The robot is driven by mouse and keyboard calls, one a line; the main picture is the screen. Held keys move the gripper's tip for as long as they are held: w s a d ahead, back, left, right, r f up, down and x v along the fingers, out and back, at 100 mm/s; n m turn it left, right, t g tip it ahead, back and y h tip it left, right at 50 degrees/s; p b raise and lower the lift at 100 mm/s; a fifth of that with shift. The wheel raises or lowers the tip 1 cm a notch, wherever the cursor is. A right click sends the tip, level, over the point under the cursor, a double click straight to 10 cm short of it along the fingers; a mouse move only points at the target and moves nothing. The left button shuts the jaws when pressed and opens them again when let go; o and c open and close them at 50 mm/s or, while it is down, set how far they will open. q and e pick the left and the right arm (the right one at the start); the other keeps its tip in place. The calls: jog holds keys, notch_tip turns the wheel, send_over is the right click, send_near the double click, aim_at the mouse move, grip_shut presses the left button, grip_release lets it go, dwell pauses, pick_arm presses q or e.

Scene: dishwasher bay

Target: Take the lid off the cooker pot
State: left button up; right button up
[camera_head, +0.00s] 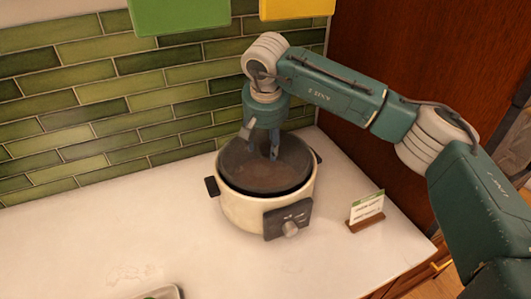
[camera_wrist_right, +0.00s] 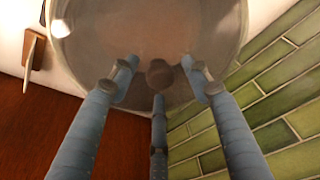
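The cream cooker pot (camera_head: 240,208) stands on the white counter, with a dark control panel and knob on its front. Its dark, see-through lid (camera_head: 262,178) is at the pot's top; I cannot tell whether it sits fully flat. My right gripper (camera_head: 274,153) points down over the lid, toward its far side. In the right wrist view, the gripper's three blue fingers (camera_wrist_right: 165,75) are spread around the lid's dark round knob (camera_wrist_right: 160,73), with gaps visible. The lid (camera_wrist_right: 150,30) fills the upper part of that view. My left gripper is not in view.
A small card in a wooden stand (camera_head: 366,212) is right of the pot. A green tiled wall (camera_head: 100,110) is behind, and a dark brown panel (camera_head: 400,60) is at right. The counter (camera_head: 110,225) left of the pot is mostly clear. A dish edge (camera_head: 160,293) shows in front.

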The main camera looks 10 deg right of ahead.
grip_shut()
jog(key=shift+w+r, duration=0.1)
jog(key=shift+a+r, duration=0.1)
jog(key=shift+r, duration=0.15)
